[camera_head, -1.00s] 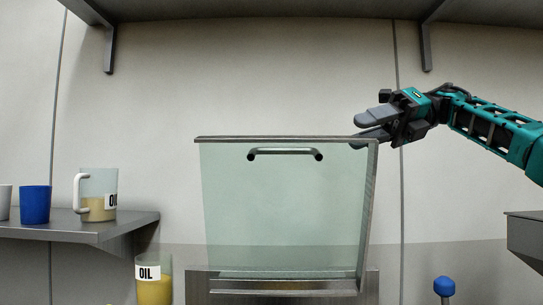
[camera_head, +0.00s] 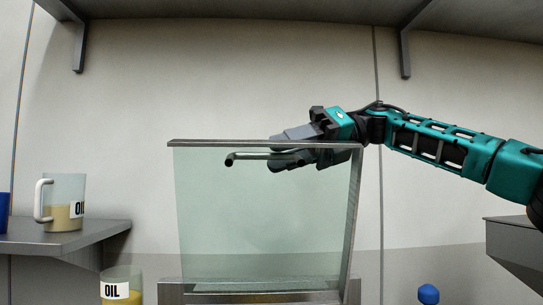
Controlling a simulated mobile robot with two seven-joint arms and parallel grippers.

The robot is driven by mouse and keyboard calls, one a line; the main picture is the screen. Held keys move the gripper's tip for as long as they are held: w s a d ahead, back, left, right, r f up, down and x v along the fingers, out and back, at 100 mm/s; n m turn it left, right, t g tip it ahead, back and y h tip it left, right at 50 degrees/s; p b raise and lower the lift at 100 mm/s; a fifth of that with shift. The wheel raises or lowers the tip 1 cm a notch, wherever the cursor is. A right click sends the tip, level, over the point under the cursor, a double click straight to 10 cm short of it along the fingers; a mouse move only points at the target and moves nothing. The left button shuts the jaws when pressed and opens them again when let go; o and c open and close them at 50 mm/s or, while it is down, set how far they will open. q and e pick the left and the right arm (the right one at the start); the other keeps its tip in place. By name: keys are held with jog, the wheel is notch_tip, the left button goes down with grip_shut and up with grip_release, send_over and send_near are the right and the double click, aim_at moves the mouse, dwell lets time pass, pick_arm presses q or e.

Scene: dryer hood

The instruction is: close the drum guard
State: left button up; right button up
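The drum guard (camera_head: 250,220) is a clear greenish panel with a grey metal frame, standing raised and nearly upright at the centre. Its dark bar handle (camera_head: 245,156) sits just below the top edge. My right gripper (camera_head: 280,147) reaches in from the right at the top edge. Its two grey fingers are apart, one above the edge and one below it, seen at the glass. The lower finger overlaps the right end of the handle and hides it. I cannot tell whether the fingers touch the guard. My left gripper is out of view.
A jug of oil (camera_head: 64,212) stands on a grey shelf (camera_head: 60,238) at the left, beside a partly cut-off blue cup. Another oil container (camera_head: 121,290) is lower down. A blue knob (camera_head: 428,294) is at lower right. A grey ledge (camera_head: 515,240) is at the right edge.

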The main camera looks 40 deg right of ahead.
jog(key=shift+x, duration=1.3)
jog(key=shift+c, duration=0.4)
grip_shut()
